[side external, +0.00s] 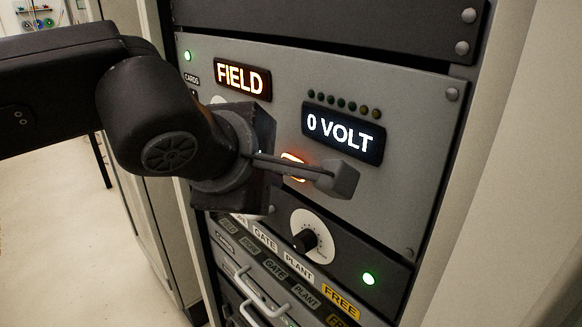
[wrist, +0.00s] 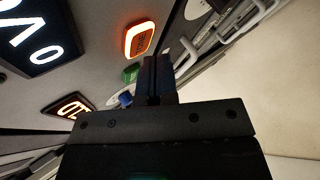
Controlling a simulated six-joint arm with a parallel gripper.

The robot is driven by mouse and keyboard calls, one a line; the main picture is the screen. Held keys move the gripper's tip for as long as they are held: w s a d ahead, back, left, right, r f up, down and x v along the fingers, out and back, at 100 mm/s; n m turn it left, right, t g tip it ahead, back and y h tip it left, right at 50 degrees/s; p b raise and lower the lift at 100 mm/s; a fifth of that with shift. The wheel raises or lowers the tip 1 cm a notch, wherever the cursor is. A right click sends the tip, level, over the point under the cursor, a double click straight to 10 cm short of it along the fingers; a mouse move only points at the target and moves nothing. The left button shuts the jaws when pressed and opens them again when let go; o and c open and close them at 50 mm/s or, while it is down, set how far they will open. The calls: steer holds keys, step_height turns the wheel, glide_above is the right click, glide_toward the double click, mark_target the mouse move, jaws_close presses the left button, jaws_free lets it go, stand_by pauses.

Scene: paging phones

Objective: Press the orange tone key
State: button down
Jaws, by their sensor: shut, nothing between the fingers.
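The orange tone key (wrist: 139,39) is lit and sits on the grey panel, just beyond my fingertips in the wrist view. In the side external view the lit orange key (side external: 293,160) is partly hidden behind my fingers. My gripper (side external: 341,179) is shut and empty, its tip in front of the panel to the right of the orange key in that view. The shut fingers also show in the wrist view (wrist: 156,70). I cannot tell whether the tip touches the panel. A green key (wrist: 131,72) and a blue key (wrist: 126,98) line up beside the orange one.
A "0 VOLT" display (side external: 343,133) and a "FIELD" display (side external: 242,79) are lit above. A dial (side external: 311,236) with a black knob, a green lamp (side external: 369,279), label strips and a handle (side external: 262,296) lie below. Open floor is at the left.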

steer(key=s+a, duration=0.4)
steer(key=shift+s+a, duration=0.15)
stand_by(0.5)
stand_by(0.4)
steer(key=s+a+f+m+g+y, duration=0.2)
steer(key=a+m, duration=0.5)
steer(key=a, duration=1.7)
steer(key=s+a+f+m+g+y, duration=0.1)
steer(key=s+a+f+m, duration=0.8)
steer(key=s+a, duration=0.3)
steer(key=shift+s+f+y, duration=0.15)
steer(key=shift+s+y, duration=0.15)
steer(key=shift+s, duration=0.15)
